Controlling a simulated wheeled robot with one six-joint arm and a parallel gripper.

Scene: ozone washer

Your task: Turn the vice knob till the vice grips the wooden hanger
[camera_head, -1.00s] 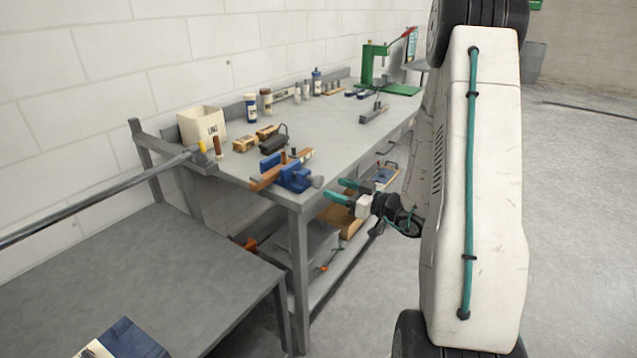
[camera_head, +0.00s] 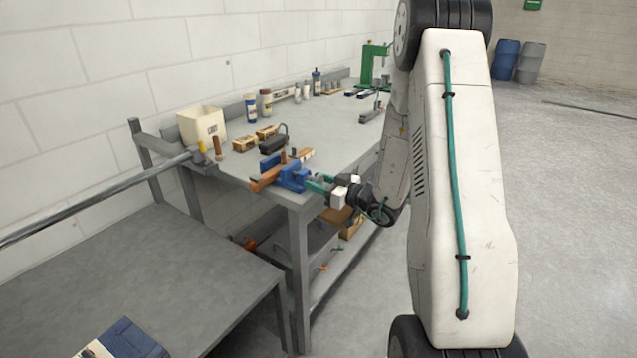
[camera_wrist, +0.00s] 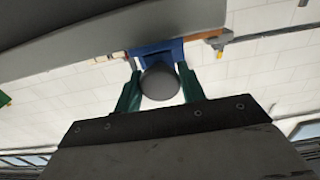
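The blue vice (camera_head: 291,179) sits at the near corner of the grey workbench. The brown wooden hanger (camera_head: 266,178) lies at the vice's jaws; I cannot tell how tightly it is held. My gripper (camera_head: 318,184) is at the vice's right end, level with it. In the wrist view the round grey vice knob (camera_wrist: 160,83) lies between the two green fingers of my gripper (camera_wrist: 160,75), one on each side. The fingers are spread around the knob, and firm contact does not show. The blue vice body (camera_wrist: 158,50) shows behind the knob. In the head view my gripper hides the knob.
The workbench (camera_head: 325,135) also bears a cream box (camera_head: 202,124), bottles (camera_head: 251,108), small wooden blocks and a green press (camera_head: 375,65). A lower grey table (camera_head: 150,265) stands at front left. A shelf with items lies under the bench. The floor at right is clear.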

